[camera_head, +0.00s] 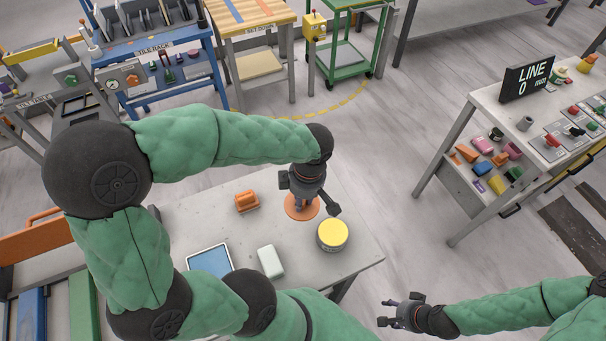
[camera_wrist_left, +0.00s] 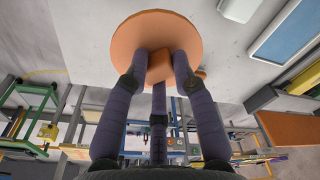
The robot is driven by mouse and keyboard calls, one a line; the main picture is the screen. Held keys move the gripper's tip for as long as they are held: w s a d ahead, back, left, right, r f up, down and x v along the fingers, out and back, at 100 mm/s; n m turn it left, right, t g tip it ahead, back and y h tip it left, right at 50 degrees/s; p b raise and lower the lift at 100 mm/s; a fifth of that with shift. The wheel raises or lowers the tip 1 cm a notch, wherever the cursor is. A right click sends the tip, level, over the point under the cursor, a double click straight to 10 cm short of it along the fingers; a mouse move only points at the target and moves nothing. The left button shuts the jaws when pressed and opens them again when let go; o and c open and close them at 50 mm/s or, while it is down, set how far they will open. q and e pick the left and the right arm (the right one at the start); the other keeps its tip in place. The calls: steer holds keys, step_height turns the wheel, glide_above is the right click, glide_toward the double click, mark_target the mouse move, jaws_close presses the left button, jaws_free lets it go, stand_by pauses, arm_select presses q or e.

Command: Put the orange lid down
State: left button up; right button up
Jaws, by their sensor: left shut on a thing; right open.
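A round yellow-topped tin (camera_head: 332,234) stands close to the lid's right. An orange block-like piece (camera_head: 246,201) lies to its left. A pale green-white block (camera_head: 270,262) and a blue tray (camera_head: 209,261) sit nearer the front. The slab's back right is bare.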

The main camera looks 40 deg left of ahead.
arm_select(q)
steer(key=w+a+f, duration=0.2)
steer(key=w+f, duration=0.1)
steer(key=w+a+f+b, duration=0.1)
steer(key=w+a+f, duration=0.2)
steer(key=w, duration=0.1)
steer(key=w+a+f+b, duration=0.1)
steer(key=w+a+f, duration=0.1)
steer(key=w+f, duration=0.1)
steer(key=shift+w+a, duration=0.2)
steer(key=shift+a, duration=0.2)
steer(key=shift+w+a+f+b, duration=0.3)
steer(key=shift+w+f, duration=0.05)
steer(key=shift+f, duration=0.2)
step_height(320, 180, down, 3)
steer(key=shift+b, duration=0.3)
steer(key=o, duration=1)
steer(key=shift+c, duration=0.2)
